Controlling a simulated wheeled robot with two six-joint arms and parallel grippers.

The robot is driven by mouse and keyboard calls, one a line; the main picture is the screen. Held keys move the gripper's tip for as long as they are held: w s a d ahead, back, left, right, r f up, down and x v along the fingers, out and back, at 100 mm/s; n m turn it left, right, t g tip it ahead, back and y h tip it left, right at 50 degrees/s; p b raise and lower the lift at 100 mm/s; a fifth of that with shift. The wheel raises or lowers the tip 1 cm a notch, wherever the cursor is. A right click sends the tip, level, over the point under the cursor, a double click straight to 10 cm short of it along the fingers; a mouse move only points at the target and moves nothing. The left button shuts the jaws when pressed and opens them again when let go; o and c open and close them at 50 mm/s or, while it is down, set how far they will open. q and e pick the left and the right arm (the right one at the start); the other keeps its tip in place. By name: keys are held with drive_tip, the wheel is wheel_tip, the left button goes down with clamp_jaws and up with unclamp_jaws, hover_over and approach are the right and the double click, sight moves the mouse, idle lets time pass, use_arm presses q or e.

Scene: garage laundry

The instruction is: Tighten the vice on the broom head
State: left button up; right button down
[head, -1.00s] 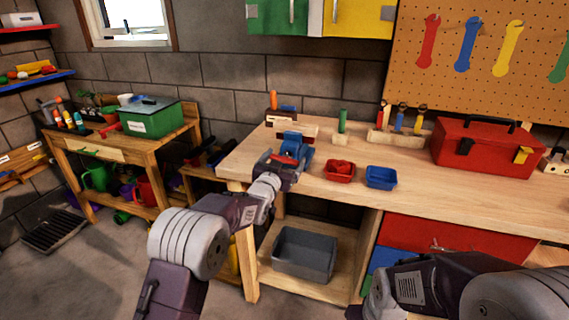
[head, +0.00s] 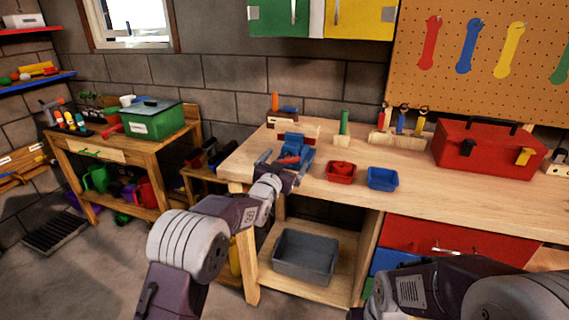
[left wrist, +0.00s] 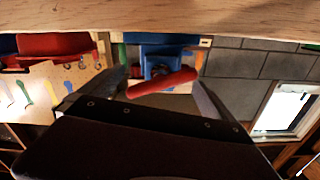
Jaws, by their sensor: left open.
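The blue vice (head: 293,147) stands at the left end of the wooden workbench (head: 440,200). A pale wooden bar (head: 312,128), perhaps the broom head, shows at its top; I cannot tell how firmly it is held. In the left wrist view, which is upside down, the vice (left wrist: 158,60) has a red handle bar (left wrist: 160,83) lying slightly tilted across its front. My left gripper (head: 280,165) is open at the front of the vice. Its fingers are on either side of the red bar, apart from each other. My right forearm is at lower right; its gripper is out of view.
A red tray (head: 340,172) and a blue tray (head: 382,178) sit right of the vice. A red toolbox (head: 487,149) stands farther right. A grey bin (head: 304,256) is on the shelf below. The bench front between trays and toolbox is clear.

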use_arm(q)
drive_tip(key=v, duration=0.9)
use_arm(e)
drive_tip(key=shift+f, duration=0.15)
